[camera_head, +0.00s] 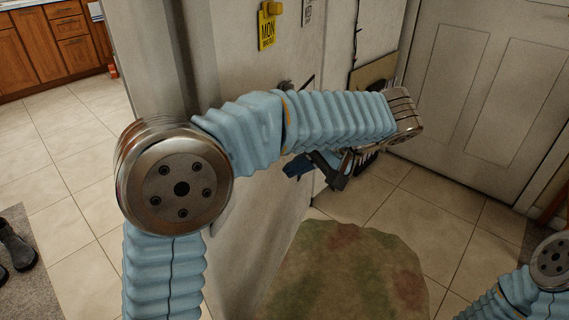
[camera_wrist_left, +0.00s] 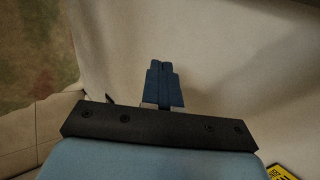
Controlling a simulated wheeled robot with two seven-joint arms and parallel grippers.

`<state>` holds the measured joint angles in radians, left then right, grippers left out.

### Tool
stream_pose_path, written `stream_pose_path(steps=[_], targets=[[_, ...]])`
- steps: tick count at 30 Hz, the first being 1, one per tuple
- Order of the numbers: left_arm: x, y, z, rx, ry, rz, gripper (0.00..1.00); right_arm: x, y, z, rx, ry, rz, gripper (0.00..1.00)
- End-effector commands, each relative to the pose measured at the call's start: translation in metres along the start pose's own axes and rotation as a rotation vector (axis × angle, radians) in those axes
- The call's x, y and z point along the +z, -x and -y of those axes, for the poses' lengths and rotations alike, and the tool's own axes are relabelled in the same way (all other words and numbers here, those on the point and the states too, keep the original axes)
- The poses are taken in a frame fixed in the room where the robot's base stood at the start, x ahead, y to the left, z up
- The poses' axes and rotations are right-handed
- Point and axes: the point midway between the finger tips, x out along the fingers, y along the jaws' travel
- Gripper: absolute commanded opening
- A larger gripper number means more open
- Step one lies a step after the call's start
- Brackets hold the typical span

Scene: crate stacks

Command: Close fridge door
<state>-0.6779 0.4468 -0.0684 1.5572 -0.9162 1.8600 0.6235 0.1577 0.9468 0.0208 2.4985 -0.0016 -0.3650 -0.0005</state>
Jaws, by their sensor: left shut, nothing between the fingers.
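A pale upright panel, which looks like the fridge (camera_head: 262,225), stands in the middle of the head view, behind my left arm. A yellow tag reading MON hangs on its upper part. How far its door stands open cannot be told. My left gripper (camera_head: 297,167) is low beside this panel, partly under my forearm. In the left wrist view the blue fingers (camera_wrist_left: 162,84) are together and empty, pointing at the pale surface (camera_wrist_left: 235,70). Whether they touch it is unclear. Only part of my right arm shows at lower right; its gripper is out of view.
A stained green-brown mat (camera_head: 345,275) lies on the tiled floor by the panel. A white door (camera_head: 480,90) stands at the right back. Wooden cabinets (camera_head: 45,50) are at far left, and dark shoes (camera_head: 15,245) lie on a grey rug (camera_head: 45,295).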

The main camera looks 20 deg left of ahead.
Motion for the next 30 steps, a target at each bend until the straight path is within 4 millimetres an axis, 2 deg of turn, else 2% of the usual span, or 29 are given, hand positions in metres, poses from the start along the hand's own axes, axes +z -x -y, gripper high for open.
stream_pose_path(steps=[6, 10, 12, 19, 30], targets=[[0.001, -0.049, 0.0, -0.001, 0.001, 0.004, 0.0, -0.001, -0.006, -0.004, 0.002, -0.002, -0.003, 0.43], [0.001, -0.075, 0.0, -0.001, 0.0, 0.004, 0.0, -0.001, -0.007, -0.005, 0.004, -0.003, -0.004, 0.43], [0.0, -0.083, 0.008, 0.0, 0.004, 0.001, 0.0, -0.002, -0.006, -0.005, 0.004, -0.003, -0.004, 0.43], [0.0, -0.101, 0.025, 0.0, 0.002, 0.0, 0.0, -0.001, -0.005, -0.004, 0.003, -0.002, -0.003, 0.43], [0.0, -0.104, 0.027, 0.0, 0.001, -0.001, 0.0, -0.001, -0.005, -0.004, 0.002, -0.002, -0.003, 0.43]])
